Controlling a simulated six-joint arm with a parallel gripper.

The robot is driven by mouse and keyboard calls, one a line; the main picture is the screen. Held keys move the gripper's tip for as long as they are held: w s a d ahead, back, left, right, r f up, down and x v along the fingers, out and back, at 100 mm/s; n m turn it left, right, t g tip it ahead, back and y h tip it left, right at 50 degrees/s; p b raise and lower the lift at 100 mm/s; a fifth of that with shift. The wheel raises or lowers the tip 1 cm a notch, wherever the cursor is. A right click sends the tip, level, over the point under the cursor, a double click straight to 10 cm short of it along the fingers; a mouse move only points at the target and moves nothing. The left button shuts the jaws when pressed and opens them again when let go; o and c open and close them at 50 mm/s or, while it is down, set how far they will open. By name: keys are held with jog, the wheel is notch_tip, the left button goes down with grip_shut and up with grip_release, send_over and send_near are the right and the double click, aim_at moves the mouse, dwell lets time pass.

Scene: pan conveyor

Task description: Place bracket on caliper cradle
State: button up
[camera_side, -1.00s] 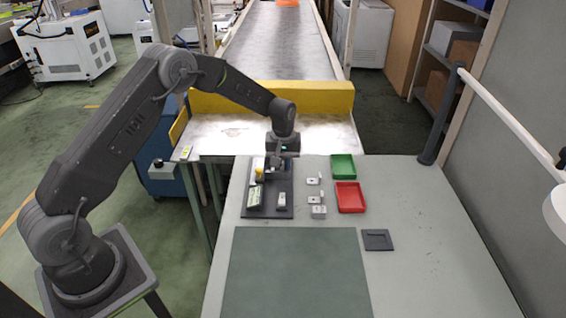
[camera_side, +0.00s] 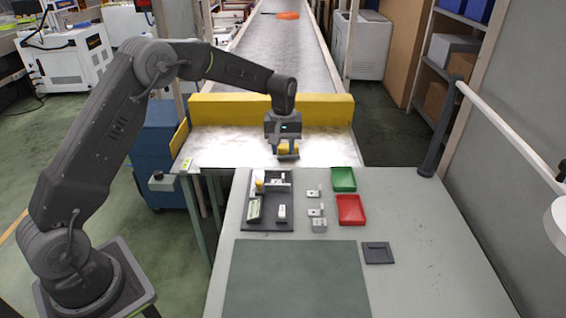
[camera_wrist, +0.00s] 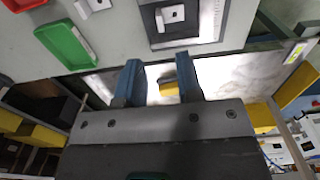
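The dark caliper cradle board (camera_side: 268,221) lies at the back left of the table. A pale bracket (camera_wrist: 172,14) with a hole sits at its back end, beside a light L-shaped part; it is small in the side view (camera_side: 276,181). Two similar brackets, one farther back (camera_side: 313,193) and one nearer (camera_side: 315,212), stand on the table to the right. My gripper (camera_side: 288,156) hangs above the conveyor end, behind and apart from the board. In the wrist view its fingers (camera_wrist: 160,72) are spread. A small yellow and dark shape shows between them; I cannot tell what it is.
A green tray (camera_side: 343,187) and a red tray (camera_side: 351,221) stand right of the brackets. A grey block (camera_side: 319,226) and a dark square holder (camera_side: 378,260) are nearby. A yellow barrier (camera_side: 225,108) crosses the conveyor behind my gripper. The green mat (camera_side: 297,285) is clear.

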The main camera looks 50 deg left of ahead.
jog(key=s+d+r+m+t, duration=0.1)
jog(key=s+d+r+m, duration=0.15)
jog(key=s+r, duration=0.6)
jog(key=s+d+r+m+t, duration=0.2)
jog(key=s+d+r, duration=0.1)
jog(key=s+r, duration=0.5)
jog(key=s+d+m+t, duration=0.2)
jog(key=s+m, duration=0.2)
jog(key=s, duration=1.2)
jog(key=shift+s+d+f+t, duration=0.25)
jog(key=shift+s+d+t, duration=0.05)
jog(key=shift+s+d, duration=0.1)
